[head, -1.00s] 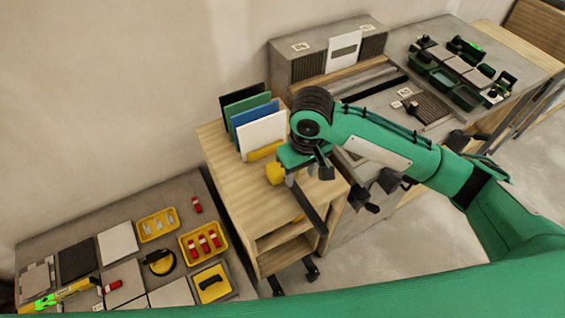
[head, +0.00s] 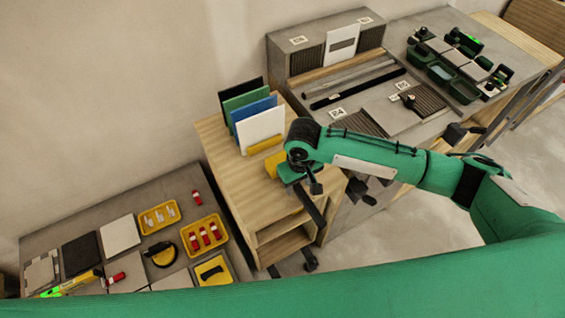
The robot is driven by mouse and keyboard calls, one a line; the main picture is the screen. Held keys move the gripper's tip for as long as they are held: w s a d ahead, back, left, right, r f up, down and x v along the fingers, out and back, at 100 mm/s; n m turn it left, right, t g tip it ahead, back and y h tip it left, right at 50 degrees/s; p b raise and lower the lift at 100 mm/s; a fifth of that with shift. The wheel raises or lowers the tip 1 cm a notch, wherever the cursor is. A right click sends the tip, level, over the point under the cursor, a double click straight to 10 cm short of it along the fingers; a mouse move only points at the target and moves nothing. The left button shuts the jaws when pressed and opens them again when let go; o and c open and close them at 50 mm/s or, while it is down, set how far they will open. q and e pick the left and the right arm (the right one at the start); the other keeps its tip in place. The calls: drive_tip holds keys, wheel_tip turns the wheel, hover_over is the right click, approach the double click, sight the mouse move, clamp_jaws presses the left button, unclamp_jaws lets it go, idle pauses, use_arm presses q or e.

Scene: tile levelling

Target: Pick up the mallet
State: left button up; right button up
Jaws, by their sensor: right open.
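My right gripper (head: 306,188) is over the right part of the wooden cart's top (head: 237,160), partly hidden by its own wrist. It is open. A yellow block (head: 272,165) shows just left of the wrist and is partly covered by it. It may be part of the mallet, but I cannot tell. No whole mallet can be made out. My left gripper is not in view.
Upright white, blue, green and black panels (head: 260,130) stand in a yellow holder at the cart's back. A grey bench (head: 376,92) stands behind the arm. A low table (head: 128,262) at left holds tiles and yellow trays (head: 203,234).

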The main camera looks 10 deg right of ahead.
drive_tip(key=shift+f, duration=1.25)
clamp_jaws()
drive_tip(key=shift+r, duration=0.2)
